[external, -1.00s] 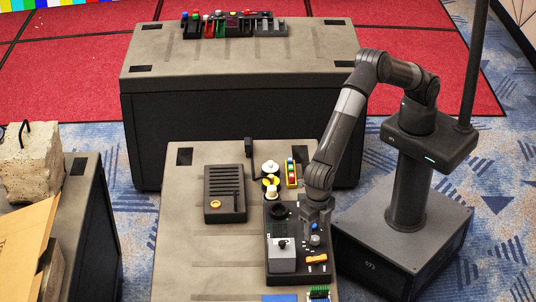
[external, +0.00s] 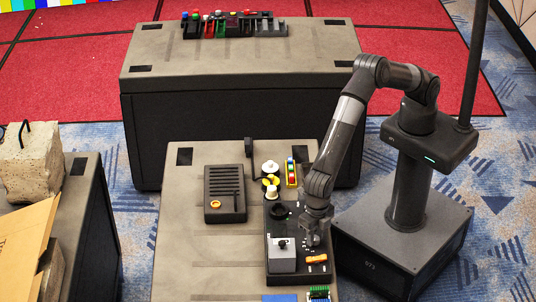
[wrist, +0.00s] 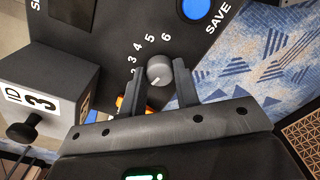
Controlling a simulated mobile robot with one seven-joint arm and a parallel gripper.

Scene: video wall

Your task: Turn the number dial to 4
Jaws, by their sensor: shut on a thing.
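The grey round number dial (wrist: 159,71) sits on a black panel (external: 288,227) between the fingers of my gripper (wrist: 159,88). The printed numbers 3 to 6 (wrist: 151,46) curve around the dial's upper side; lower marks are partly covered by the left finger. A pale line on the dial's face is small, and I cannot tell which number it marks. My gripper is shut on the dial, with a finger on each side. In the external view my gripper (external: 313,236) is low over the panel's right side and hides the dial.
A blue button (wrist: 195,8) marked SAVE is just beyond the dial. A grey box (wrist: 45,85) with a black knob and the label 3 stands to the left. An orange piece (external: 316,259) lies near the panel's front. A black slotted box (external: 225,190) is farther left.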

